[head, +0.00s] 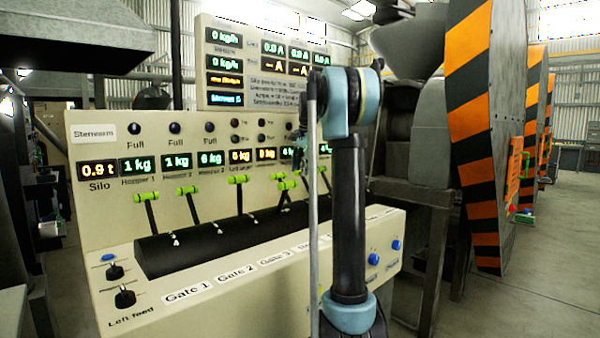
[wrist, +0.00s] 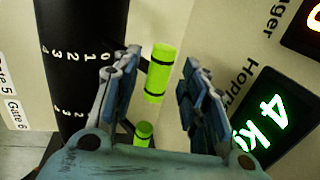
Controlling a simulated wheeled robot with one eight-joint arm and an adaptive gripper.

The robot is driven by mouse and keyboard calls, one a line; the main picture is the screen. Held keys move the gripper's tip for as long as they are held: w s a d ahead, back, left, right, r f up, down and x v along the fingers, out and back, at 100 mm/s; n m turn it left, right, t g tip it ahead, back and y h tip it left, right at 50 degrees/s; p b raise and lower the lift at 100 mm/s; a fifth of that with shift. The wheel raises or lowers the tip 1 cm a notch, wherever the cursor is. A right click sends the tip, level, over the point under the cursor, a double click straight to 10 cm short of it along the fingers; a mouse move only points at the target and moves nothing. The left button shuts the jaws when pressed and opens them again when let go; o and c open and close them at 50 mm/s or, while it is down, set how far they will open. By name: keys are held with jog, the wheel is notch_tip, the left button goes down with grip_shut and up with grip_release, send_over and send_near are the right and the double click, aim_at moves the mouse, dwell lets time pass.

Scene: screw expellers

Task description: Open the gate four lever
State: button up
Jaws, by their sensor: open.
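The console has a row of gate levers with bright green handles. In the head view, the gate one lever (head: 146,196), gate two lever (head: 187,190) and gate three lever (head: 238,179) stand clear. A green handle (head: 287,185) to their right looks like gate four, close to others beside my arm. In the wrist view, my gripper (wrist: 160,66) is open. A green lever handle (wrist: 158,73) shows between its fingers, with no clear contact; its gate number cannot be told. A second green handle (wrist: 143,133) shows nearer the gripper's base. The gripper is not distinguishable in the head view.
The black curved lever housing (head: 190,243) runs along the console (head: 120,265), with gate labels in front. A lit 4 kg display (wrist: 265,120) is close on the right in the wrist view. My arm hides the console's right part. A striped orange-black panel (head: 470,100) stands right.

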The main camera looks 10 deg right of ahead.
jog(key=shift+f, duration=0.35)
jog(key=shift+c, duration=0.2)
grip_shut()
jog(key=shift+a, duration=0.15)
